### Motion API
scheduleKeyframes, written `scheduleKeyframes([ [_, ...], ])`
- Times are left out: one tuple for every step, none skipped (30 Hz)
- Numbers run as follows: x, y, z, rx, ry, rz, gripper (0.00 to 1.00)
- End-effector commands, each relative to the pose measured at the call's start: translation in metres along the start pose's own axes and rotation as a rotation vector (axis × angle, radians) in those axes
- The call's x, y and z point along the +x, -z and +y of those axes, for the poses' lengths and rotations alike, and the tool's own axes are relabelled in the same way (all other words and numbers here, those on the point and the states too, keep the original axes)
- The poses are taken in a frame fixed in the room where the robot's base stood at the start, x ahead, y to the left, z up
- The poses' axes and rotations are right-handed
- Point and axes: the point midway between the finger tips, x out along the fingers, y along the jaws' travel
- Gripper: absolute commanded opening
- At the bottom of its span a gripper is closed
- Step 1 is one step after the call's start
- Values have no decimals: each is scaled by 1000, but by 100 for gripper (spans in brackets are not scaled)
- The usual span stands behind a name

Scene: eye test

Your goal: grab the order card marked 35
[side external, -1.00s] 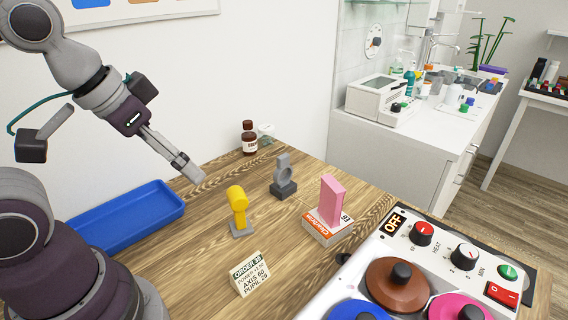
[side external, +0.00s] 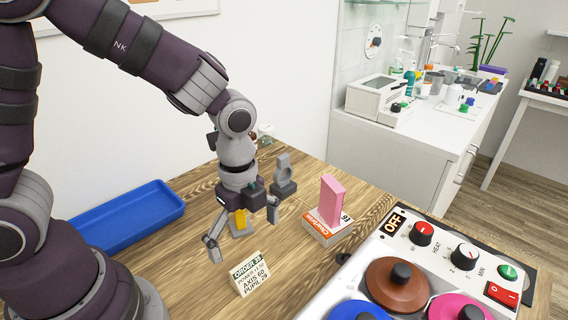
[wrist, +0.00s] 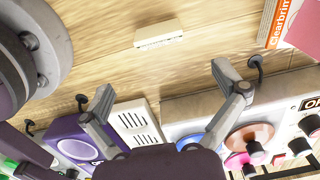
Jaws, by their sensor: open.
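A cream order card (side external: 251,275) stands tilted on the wooden table in the side view. Its dark header reads "ORDER" with a number that looks like 35; AXIS 60 and PUPIL 29 show below. In the wrist view the card (wrist: 158,34) shows as a pale block seen from above. My gripper (side external: 242,231) is open and empty, with its fingers spread, pointing down above the table. In the side view it is above and behind the card, apart from it. In the wrist view the card lies beyond the open fingertips (wrist: 163,84).
A yellow object (side external: 239,220) stands right behind my gripper, partly hidden. A grey stand (side external: 283,178) and a pink block (side external: 332,201) on a white-and-orange box (side external: 322,229) stand to the right. A blue tray (side external: 127,217) lies left. A control panel (side external: 400,250) fills the front right.

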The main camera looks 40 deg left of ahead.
Motion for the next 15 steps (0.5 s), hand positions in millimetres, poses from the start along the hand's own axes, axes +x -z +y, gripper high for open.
scheduleKeyframes([
  [11,-1,2,-1,-8,-2,96],
  [17,-1,2,-2,-9,-3,96],
  [24,-1,2,-2,-8,-2,96],
  [28,-1,2,-3,-7,-2,96],
  [31,-1,1,-3,-5,-2,96],
  [35,-1,1,-4,-5,-2,96],
  [39,-2,1,-4,-4,-1,96],
  [43,-2,1,-5,-5,-2,96],
  [50,-4,1,-6,-7,-2,96],
  [56,-5,1,-6,-7,-3,96],
  [62,-6,1,-6,-7,-3,96],
  [70,-8,1,-6,-7,-3,96],
  [74,-7,0,-6,-5,-2,96],
  [78,-7,0,-5,-6,-2,96],
  [83,-7,0,-5,-4,-2,96],
])
